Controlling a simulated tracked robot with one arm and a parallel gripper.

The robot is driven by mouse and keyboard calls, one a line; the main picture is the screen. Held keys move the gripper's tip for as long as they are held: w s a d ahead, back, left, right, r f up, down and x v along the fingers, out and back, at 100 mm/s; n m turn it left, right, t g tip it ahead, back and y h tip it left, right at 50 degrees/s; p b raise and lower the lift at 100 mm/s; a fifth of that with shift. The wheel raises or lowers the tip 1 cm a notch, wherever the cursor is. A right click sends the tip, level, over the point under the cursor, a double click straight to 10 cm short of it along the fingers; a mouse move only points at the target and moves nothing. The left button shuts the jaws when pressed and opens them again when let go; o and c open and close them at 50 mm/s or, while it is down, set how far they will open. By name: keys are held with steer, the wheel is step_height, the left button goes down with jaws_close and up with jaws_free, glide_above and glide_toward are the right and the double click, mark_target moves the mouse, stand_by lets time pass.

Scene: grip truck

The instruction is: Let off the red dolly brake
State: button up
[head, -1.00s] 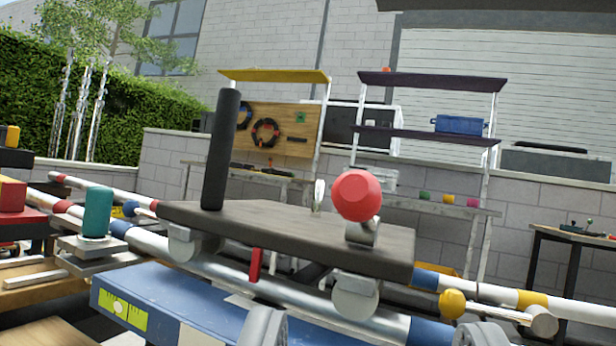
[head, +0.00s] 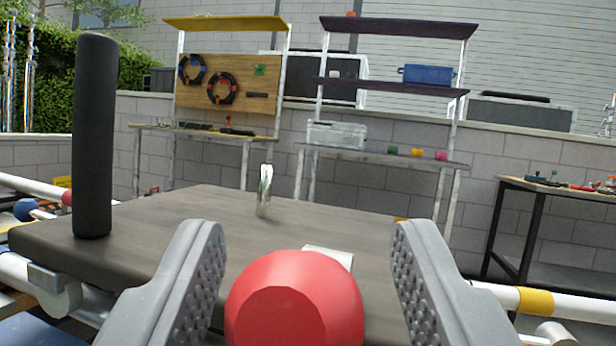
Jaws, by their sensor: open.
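The red brake knob (head: 294,305) is large at the bottom centre, in front of a small pale plate on the dolly deck. The dark wooden dolly deck (head: 190,235) rests on the pipe track, with a black upright post (head: 93,135) at its left corner. My gripper (head: 305,240) is open, with one grey finger on each side of the red knob. Gaps show between the knob and both fingers, so no contact is visible. The knob's lower part is cut off by the frame edge, and its lever is hidden.
A small metal fitting (head: 265,188) stands upright on the deck beyond the knob. White rail with a yellow band (head: 535,301) runs at the right. Behind stand a yellow-topped pegboard rack (head: 228,90), a purple shelf (head: 395,84) and a workbench (head: 560,190).

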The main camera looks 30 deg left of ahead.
steer(key=shift+x, duration=0.95)
